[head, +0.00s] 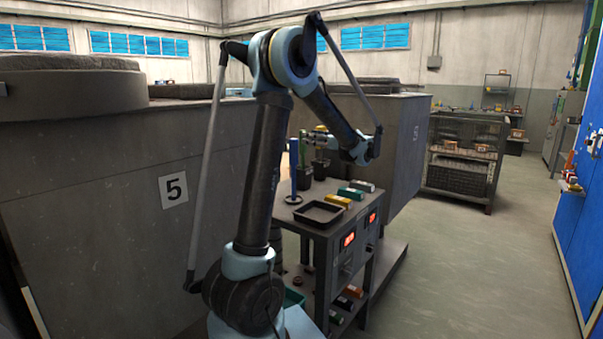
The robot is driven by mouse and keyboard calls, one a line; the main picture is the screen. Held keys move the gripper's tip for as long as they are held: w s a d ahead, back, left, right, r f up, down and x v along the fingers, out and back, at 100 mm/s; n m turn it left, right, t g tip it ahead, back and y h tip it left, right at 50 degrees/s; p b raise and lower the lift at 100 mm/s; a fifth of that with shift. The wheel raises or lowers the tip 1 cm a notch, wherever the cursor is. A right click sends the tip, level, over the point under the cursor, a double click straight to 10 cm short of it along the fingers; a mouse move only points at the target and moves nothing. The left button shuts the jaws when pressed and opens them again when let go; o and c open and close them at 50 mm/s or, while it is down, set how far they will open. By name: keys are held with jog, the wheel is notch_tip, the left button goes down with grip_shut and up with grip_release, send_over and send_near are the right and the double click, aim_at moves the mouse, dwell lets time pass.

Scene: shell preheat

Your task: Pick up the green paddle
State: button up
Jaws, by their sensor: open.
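A thin green upright piece, seemingly the green paddle (303,150), stands in a dark holder (305,174) on the work table (330,232). It is small and partly hidden behind a blue upright paddle (293,160). My arm arches over from the left, and its wrist points left above the table. My gripper (308,141) is open at the height of the green paddle's upper part and looks close to it. I cannot tell whether the green paddle lies between the fingers or whether they touch it.
A black tray (319,213) lies at the table's front. Yellow (338,200) and green (351,193) boxes lie behind it. A yellowish upright piece (321,154) stands right of the green paddle. A large grey block marked 5 (110,190) fills the left. The right floor is clear.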

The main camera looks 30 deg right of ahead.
jog(key=shift+f+x, duration=0.15)
jog(key=shift+x, duration=1.2)
jog(key=shift+f+x, duration=0.2)
jog(key=shift+x, duration=1.1)
jog(key=shift+d, duration=0.1)
grip_shut()
